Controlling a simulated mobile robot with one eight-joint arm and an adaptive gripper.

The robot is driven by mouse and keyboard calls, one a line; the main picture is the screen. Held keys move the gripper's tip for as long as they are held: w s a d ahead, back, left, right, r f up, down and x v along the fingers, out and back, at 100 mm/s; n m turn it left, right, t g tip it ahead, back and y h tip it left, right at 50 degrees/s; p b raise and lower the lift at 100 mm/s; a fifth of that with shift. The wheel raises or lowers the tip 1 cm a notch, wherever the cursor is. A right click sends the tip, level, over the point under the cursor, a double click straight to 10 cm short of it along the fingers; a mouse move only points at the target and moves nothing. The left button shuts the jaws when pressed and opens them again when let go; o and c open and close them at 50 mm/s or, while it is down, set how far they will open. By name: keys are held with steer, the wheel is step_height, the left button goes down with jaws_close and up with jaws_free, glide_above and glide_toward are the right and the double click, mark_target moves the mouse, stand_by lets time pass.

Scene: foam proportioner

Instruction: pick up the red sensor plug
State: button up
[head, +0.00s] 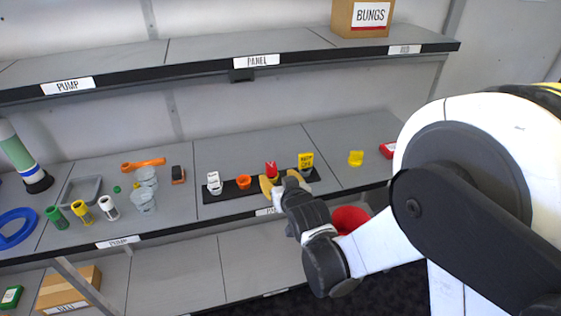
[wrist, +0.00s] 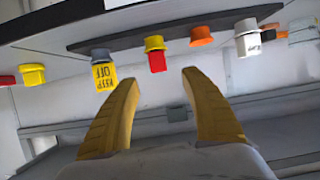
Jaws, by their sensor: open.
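The red sensor plug (head: 271,169) stands on a dark strip on the middle shelf, among other small parts. In the wrist view the red plug (wrist: 157,62) shows with a yellow collar, and lies just beyond the gap between my fingertips. My gripper (wrist: 159,80) is open, with two yellow fingers spread and nothing between them. In the head view my gripper (head: 283,182) is just in front of the plug, and its fingers hide the plug's lower part. I cannot tell the exact remaining distance.
On the dark strip (head: 225,191), an orange part (head: 243,182) and a white part (head: 214,182) stand left of the plug, a yellow labelled tag (head: 306,160) right of it. A separate yellow part (head: 356,158) is farther right. The shelf above (head: 230,46) overhangs.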

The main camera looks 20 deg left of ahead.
mark_target(272, 168)
steer(key=b+x, duration=0.1)
steer(key=x, duration=0.3)
steer(key=shift+f, duration=0.15)
steer(key=b+x, duration=0.1)
steer(key=x, duration=0.2)
steer(key=b+x, duration=0.1)
steer(key=x, duration=0.1)
steer(key=shift+w+r+b, duration=0.25)
steer(key=shift+w+b, duration=0.1)
jaws_close()
